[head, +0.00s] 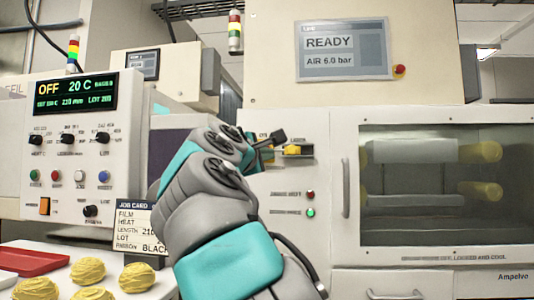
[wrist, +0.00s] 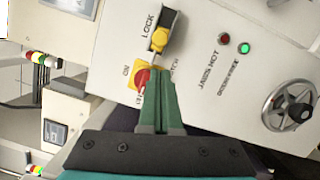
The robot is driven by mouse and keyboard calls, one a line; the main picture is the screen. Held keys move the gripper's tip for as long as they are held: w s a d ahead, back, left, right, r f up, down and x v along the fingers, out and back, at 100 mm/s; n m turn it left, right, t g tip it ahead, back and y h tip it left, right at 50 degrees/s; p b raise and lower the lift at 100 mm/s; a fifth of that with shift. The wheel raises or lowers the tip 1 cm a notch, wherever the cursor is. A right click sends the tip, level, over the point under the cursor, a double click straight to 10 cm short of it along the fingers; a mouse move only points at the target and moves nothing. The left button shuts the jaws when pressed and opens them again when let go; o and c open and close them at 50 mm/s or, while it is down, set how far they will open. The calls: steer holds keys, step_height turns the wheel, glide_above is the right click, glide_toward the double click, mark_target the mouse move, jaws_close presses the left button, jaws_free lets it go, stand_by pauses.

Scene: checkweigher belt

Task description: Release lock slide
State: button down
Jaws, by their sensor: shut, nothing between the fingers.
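The lock slide is a yellow knob (wrist: 159,38) in a dark slot beside the word LOCK in the wrist view. It sits toward the lower end of the slot there. In the head view the yellow slide (head: 293,150) shows on the cream panel, just right of my gripper (head: 277,138). In the wrist view my gripper (wrist: 158,76) has its green fingers shut together, with nothing between them. The tips point at the panel just below the slide. I cannot tell whether they touch the panel. They partly cover a red rotary switch (wrist: 142,78) on a yellow plate.
A red lamp (wrist: 225,38) and a lit green lamp (wrist: 244,48) are beside the slot. A handwheel (wrist: 288,105) is at the right. In the head view a windowed door with a handle (head: 346,188) is to the right, and a control box (head: 75,140) is to the left.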

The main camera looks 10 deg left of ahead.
steer(key=p, duration=0.2)
glide_toward(280, 152)
steer(key=shift+w+d+f, duration=0.1)
steer(key=shift+w+d, duration=0.55)
steer(key=shift+w, duration=0.3)
steer(key=shift+w+d+f, duration=0.1)
steer(key=shift+w+d, duration=0.55)
steer(key=shift+w, duration=0.3)
steer(key=shift+s+d+r+b, duration=0.15)
steer(key=shift+d+r+b, duration=0.05)
steer(key=shift+r+b, duration=0.1)
